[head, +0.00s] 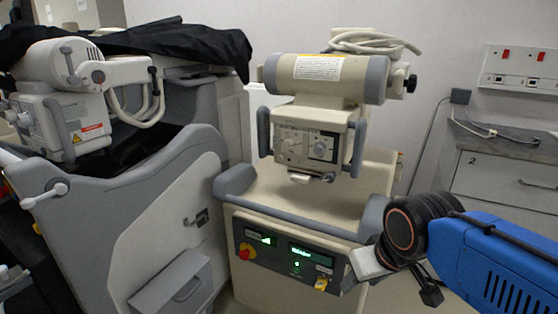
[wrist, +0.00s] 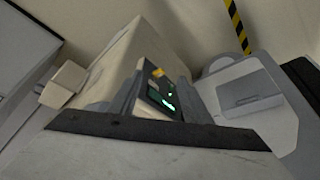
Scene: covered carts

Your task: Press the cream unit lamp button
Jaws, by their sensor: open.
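The cream unit (head: 345,205) stands in the middle of the head view, with a control head (head: 305,145) on top bearing knobs and small controls. Its dark front panel (head: 275,255) has green displays, a small green-lit button (head: 297,264), a red knob (head: 246,251) and a yellow part (head: 321,284). I cannot read which control is the lamp button. My gripper (head: 362,264) is at the panel's right end, partly hidden by my wrist. In the wrist view, my gripper (wrist: 158,92) is open and empty, its fingers framing the panel (wrist: 162,92); a gap to it cannot be judged.
A larger grey-white unit (head: 130,225) with a black cover (head: 170,42) stands close on the left. A drawer cabinet (head: 505,185) and wall sockets (head: 520,68) are at right. Grey bumper handles (head: 235,180) flank the cream unit's body.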

